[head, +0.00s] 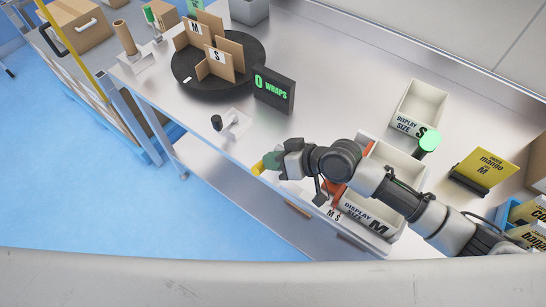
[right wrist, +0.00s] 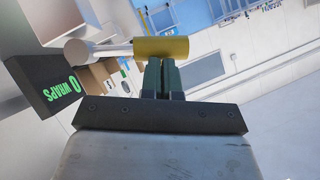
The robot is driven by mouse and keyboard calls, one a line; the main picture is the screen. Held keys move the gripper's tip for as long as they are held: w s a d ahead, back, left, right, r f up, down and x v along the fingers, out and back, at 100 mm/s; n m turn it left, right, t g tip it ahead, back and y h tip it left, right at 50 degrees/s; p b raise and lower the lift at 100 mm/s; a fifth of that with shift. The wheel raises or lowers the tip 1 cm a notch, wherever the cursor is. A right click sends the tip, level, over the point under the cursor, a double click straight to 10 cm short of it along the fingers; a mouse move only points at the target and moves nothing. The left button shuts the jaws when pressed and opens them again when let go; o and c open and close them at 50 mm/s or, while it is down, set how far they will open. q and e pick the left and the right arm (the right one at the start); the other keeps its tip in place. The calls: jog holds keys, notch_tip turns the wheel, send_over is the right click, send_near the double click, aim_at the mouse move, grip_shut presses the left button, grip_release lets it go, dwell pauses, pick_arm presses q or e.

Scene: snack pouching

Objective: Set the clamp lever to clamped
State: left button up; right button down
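The lever's yellow handle (right wrist: 160,48) lies across the fingertips of my right gripper (right wrist: 161,62) in the right wrist view. A white rod (right wrist: 115,49) runs from the handle to a white rounded end at left. In the head view, the yellow handle (head: 257,168) shows at the tip of my right gripper (head: 268,162), at the table's front edge. The two dark green fingers are shut side by side, not around the handle; whether they touch it I cannot tell. A white fixture with a black knob (head: 216,122) stands nearby. My left gripper is not in view.
The "0 WRAPS" sign (head: 273,91) stands behind the fixture, and a black turntable (head: 188,78) with cardboard dividers is further left. Display bins (head: 420,103) sit at right, one partly under my right arm. A yellow pouch (head: 485,168) lies further right. Open floor (head: 70,190) is front left.

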jog(key=shift+s+a+f, duration=0.15)
jog(key=shift+f, duration=0.2)
jog(key=shift+s+f, duration=0.1)
jog(key=shift+s, duration=0.05)
dwell(0.3)
